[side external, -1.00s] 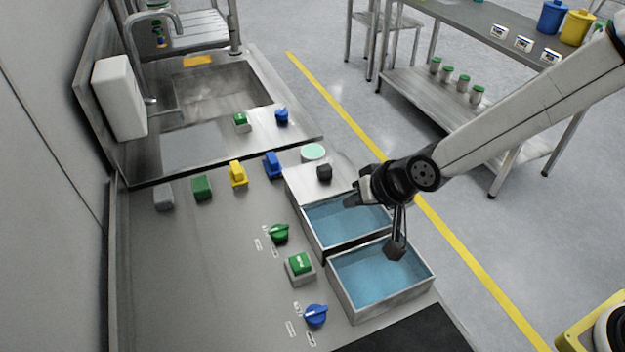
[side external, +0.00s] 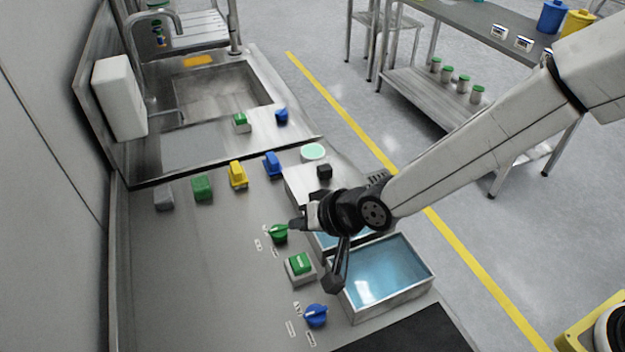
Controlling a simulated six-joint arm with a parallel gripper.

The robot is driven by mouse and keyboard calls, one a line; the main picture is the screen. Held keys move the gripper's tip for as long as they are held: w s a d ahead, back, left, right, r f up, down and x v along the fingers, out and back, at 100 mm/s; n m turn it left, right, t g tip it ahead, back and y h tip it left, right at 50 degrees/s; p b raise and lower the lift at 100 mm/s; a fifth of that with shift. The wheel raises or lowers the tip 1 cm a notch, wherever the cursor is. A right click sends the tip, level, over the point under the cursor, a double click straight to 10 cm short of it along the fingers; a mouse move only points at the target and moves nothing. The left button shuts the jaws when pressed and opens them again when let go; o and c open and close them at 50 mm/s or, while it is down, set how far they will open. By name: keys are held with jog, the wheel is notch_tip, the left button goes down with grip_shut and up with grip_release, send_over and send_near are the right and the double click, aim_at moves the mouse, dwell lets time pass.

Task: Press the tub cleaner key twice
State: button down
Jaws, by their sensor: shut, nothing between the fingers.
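A green square key (side external: 299,263) on a pale base stands on the steel counter, left of the front tub; its lettering is too small to read. Another green key (side external: 240,120) stands by the sink. I cannot tell from labels which is the tub cleaner key. My gripper (side external: 295,224) is shut and empty. It points left, with its tip beside the green knob (side external: 279,233), behind and above the green square key; whether it touches the knob is unclear. The front tub (side external: 383,275) holds blue liquid. My arm partly hides the rear tub (side external: 325,240).
A blue knob (side external: 316,315) sits in front of the key. Grey, green, yellow (side external: 237,174) and blue (side external: 272,164) items line the counter's back. The counter's left side is clear.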

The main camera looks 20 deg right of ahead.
aim_at(297, 260)
jog(key=shift+f, duration=4.3)
jog(key=shift+f, duration=1.3)
dwell(0.3)
jog(key=shift+r, duration=1.3)
jog(key=shift+r, duration=0.15)
jog(key=shift+r, duration=2.35)
